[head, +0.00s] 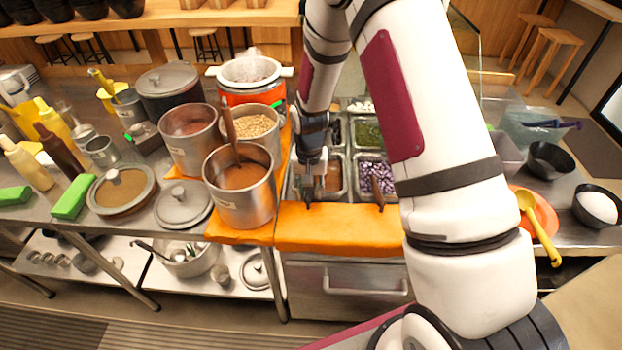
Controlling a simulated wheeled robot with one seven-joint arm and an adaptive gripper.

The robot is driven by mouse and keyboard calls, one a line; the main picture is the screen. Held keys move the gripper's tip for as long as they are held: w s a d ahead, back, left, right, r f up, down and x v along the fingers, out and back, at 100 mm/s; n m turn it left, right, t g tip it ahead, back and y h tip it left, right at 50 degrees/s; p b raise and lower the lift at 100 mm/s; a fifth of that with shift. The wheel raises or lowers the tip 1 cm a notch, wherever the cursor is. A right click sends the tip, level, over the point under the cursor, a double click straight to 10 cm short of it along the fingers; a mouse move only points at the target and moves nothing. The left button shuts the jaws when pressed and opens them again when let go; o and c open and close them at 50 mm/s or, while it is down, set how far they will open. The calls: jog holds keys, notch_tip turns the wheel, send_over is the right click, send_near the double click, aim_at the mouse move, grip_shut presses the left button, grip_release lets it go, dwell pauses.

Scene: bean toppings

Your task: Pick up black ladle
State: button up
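I cannot pick out a black ladle with certainty. My gripper (316,192) points down over the left side of the topping trays, just behind the orange front board. Its fingers are small and dark here, and I cannot tell whether they are apart or hold anything. A brown-handled utensil (377,193) stands in the tray of purple pieces, to the right of my gripper. A dark-handled utensil (146,246) leans in a metal pot on the lower shelf. A dark blue-purple utensil (553,124) lies across a clear container at the far right.
Metal pots (240,195) stand left of my gripper, one with a brown handle (229,125) sticking up. The orange board (340,232) edges the counter front. A yellow ladle (538,225) and black bowls (550,160) are at right. My arm hides the counter's middle right.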

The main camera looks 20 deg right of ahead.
grip_shut()
jog(key=shift+r, duration=0.1)
